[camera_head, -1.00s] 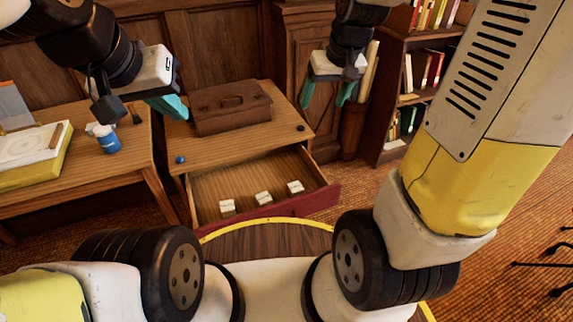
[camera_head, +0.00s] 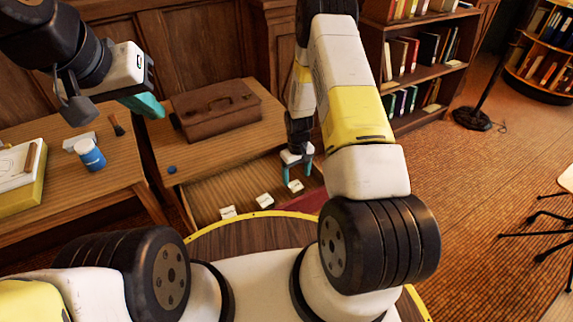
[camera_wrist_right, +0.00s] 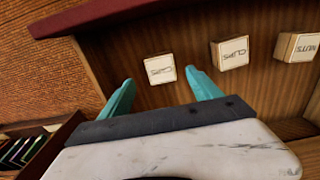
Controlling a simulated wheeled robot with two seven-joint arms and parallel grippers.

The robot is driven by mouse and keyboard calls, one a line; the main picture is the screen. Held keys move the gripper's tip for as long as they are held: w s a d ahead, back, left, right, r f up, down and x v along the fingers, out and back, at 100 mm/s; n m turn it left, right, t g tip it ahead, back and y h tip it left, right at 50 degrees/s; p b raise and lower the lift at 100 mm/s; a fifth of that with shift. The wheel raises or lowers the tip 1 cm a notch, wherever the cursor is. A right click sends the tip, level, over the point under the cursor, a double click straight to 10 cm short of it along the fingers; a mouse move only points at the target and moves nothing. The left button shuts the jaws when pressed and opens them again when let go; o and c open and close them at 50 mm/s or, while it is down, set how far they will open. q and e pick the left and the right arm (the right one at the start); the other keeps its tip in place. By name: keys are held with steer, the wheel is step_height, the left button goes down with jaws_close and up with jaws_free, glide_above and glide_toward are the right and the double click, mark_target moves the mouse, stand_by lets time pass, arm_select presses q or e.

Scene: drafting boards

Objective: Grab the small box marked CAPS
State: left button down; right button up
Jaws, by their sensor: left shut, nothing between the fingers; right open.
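Three small pale boxes stand in a row in the open drawer. In the right wrist view their lettering is upside down. The nearest box (camera_wrist_right: 160,69) appears to read CAPS, the middle box (camera_wrist_right: 230,53) appears to read CLIPS, and the far one (camera_wrist_right: 297,47) NUTS. In the head view the CAPS box is the rightmost (camera_head: 295,187). My right gripper (camera_head: 297,174) is open above the CAPS box, its teal fingertips to either side of it in the wrist view; I see no contact. My left gripper (camera_head: 150,106) is shut and empty over the desk, left of the brown case.
Bookshelves are behind right; open floor lies right.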

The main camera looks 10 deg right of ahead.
mark_target(296, 186)
step_height(296, 186, down, 7)
steer(key=shift+a+f, duration=0.1)
steer(key=c, duration=1.5)
